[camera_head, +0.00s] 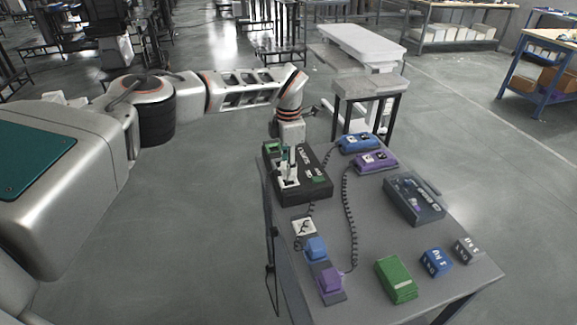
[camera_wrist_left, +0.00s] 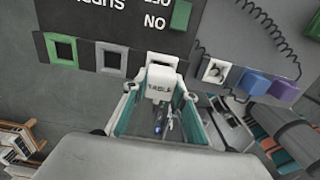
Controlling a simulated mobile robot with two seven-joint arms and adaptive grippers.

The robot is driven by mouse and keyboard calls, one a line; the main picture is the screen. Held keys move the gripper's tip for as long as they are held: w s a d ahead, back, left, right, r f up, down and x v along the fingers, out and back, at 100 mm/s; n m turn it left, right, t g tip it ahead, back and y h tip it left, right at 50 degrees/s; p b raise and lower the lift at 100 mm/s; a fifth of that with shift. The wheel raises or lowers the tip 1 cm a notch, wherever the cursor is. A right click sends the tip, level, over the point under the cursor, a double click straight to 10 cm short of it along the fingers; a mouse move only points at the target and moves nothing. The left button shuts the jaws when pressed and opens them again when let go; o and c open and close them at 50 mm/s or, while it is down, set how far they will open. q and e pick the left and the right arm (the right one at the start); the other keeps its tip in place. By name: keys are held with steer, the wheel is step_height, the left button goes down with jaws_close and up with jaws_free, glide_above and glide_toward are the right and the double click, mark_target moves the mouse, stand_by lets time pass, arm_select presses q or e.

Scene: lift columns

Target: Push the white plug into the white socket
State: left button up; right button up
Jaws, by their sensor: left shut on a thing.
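My left gripper (camera_head: 288,168) is over the black supply box (camera_head: 319,161) on the table. In the left wrist view, the gripper (camera_wrist_left: 157,120) is shut on the white plug (camera_wrist_left: 158,90), which bears dark lettering. The white socket (camera_wrist_left: 163,59) sits in the black panel just beyond the plug and is partly hidden by it. The plug overlaps the socket's lower edge in this view; I cannot tell whether it touches or enters it. In the head view the gripper hides most of the plug. My right gripper is not in view.
A green-framed socket (camera_wrist_left: 62,50) and a grey-framed socket (camera_wrist_left: 112,59) are beside the white one. A white holder (camera_head: 303,228), a blue plug (camera_head: 316,248) and a purple plug (camera_head: 330,280) line the table's left edge. Coiled cords, a green block (camera_head: 396,279) and a grey tray (camera_head: 415,199) lie to the right.

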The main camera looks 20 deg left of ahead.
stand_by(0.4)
arm_select(q)
steer(key=shift+f, duration=0.4)
stand_by(0.4)
steer(key=shift+f, duration=0.55)
stand_by(0.3)
steer(key=o, duration=1.1)
steer(key=shift+o, duration=1.1)
steer(key=shift+r, duration=0.15)
